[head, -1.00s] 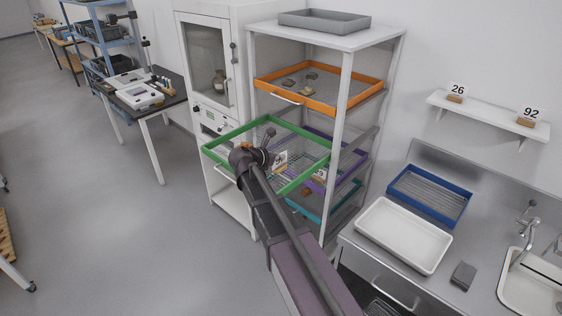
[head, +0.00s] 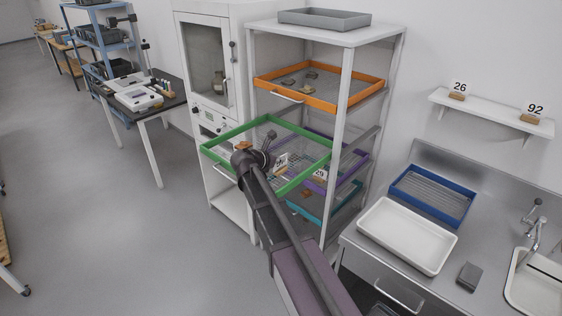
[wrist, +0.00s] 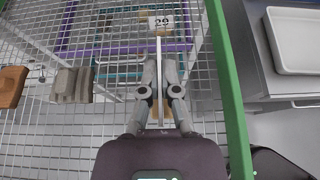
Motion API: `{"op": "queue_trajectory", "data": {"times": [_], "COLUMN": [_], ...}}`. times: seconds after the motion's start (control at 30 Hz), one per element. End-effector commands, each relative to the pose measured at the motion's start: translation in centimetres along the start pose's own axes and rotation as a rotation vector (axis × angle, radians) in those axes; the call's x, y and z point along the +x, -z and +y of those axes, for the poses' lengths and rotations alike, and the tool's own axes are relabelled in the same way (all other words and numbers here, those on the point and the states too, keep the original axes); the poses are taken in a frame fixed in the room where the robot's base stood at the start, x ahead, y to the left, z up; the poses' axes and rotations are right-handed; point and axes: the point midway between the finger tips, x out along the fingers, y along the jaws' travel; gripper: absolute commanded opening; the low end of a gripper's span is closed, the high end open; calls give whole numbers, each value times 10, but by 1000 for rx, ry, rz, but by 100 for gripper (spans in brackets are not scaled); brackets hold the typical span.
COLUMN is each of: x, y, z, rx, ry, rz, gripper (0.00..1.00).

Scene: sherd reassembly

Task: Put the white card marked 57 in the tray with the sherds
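A white card (head: 281,160) stands on a small wooden block inside the green tray (head: 220,134), near my gripper. Its number is too small to read surely. In the wrist view the card (wrist: 158,75) is edge-on between the two fingers of my gripper (wrist: 161,62). The fingers lie close on both sides of it; whether they press on its block is hidden. A grey-brown sherd (wrist: 72,85) and a reddish-brown sherd (wrist: 10,86) lie on the green tray's mesh to the left of the card.
A card marked 29 (wrist: 161,22) stands in the purple tray (head: 352,170) below. The orange tray (head: 345,95) with several sherds is above. Cards 26 (head: 459,87) and 92 (head: 535,108) stand on the wall shelf. A rack post (head: 342,150) stands right of the green tray.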

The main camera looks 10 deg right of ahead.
Motion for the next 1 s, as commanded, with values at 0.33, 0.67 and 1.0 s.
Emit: {"op": "queue_trajectory", "data": {"times": [0.33,0.67,1.0], "x": [1,1,0], "y": [3,3,-1], "z": [0,0,0], "rx": [0,0,0], "ry": [0,0,0], "rz": [0,0,0], "gripper": [9,43,43]}}
